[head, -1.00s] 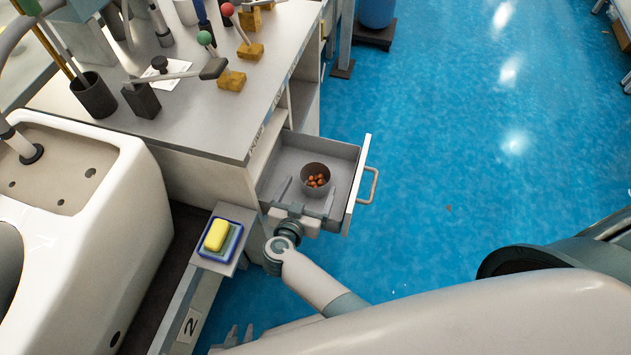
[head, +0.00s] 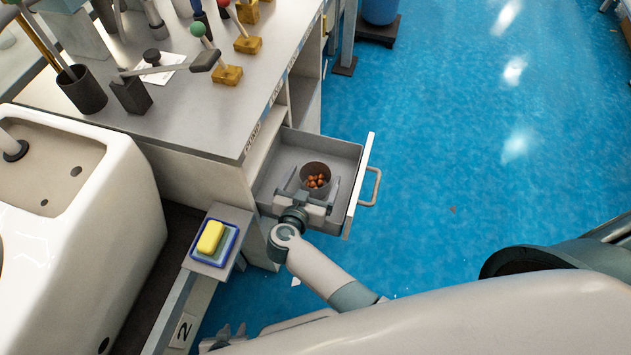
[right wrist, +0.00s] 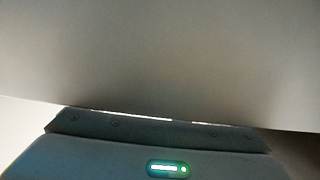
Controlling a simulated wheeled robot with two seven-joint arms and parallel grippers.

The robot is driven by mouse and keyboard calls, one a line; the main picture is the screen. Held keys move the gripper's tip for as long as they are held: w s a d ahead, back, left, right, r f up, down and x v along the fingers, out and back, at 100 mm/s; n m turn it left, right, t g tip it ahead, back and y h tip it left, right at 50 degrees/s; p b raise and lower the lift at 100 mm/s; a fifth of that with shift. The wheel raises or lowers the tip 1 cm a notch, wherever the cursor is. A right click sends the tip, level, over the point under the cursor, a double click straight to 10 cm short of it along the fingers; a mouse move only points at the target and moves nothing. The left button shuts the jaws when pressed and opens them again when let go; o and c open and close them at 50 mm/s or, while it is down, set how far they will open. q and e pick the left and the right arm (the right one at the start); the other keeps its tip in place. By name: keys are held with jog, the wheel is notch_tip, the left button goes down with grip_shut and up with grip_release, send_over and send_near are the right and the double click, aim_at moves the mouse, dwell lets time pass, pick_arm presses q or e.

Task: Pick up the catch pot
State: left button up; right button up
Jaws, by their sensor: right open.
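The catch pot (head: 317,167) is a small dark round cup with several orange-brown pieces in it, standing in the open grey drawer (head: 290,148) in the head view. My right gripper (head: 312,184) is inside the drawer with its fingers open, one on each side of the pot's near part. I cannot tell whether they touch it. In the right wrist view a blurred grey surface fills most of the picture above my gripper's body, and the pot cannot be made out. My left gripper (head: 232,332) is low at the bottom edge, away from the drawer, partly cut off.
The drawer front with its handle (head: 373,188) sticks out from the workbench (head: 180,130). A ledge with a yellow sponge (head: 210,236) on a blue tray is left of my right arm. A white sink (head: 90,240) stands at the left. Blue floor (head: 470,150) is open at right.

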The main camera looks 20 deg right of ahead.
jog(key=c, duration=1.2)
jog(key=shift+r, duration=0.1)
jog(key=shift+r, duration=0.6)
pick_arm(q)
jog(key=shift+w+d+r+t+p, duration=0.45)
jog(key=shift+d+r+t+p, duration=0.15)
jog(key=shift+d+p, duration=0.2)
pick_arm(e)
notch_tip(320, 180, up, 9)
jog(key=shift+f, duration=0.2)
pick_arm(q)
jog(key=shift+w, duration=0.1)
pick_arm(e)
jog(key=shift+r, duration=0.1)
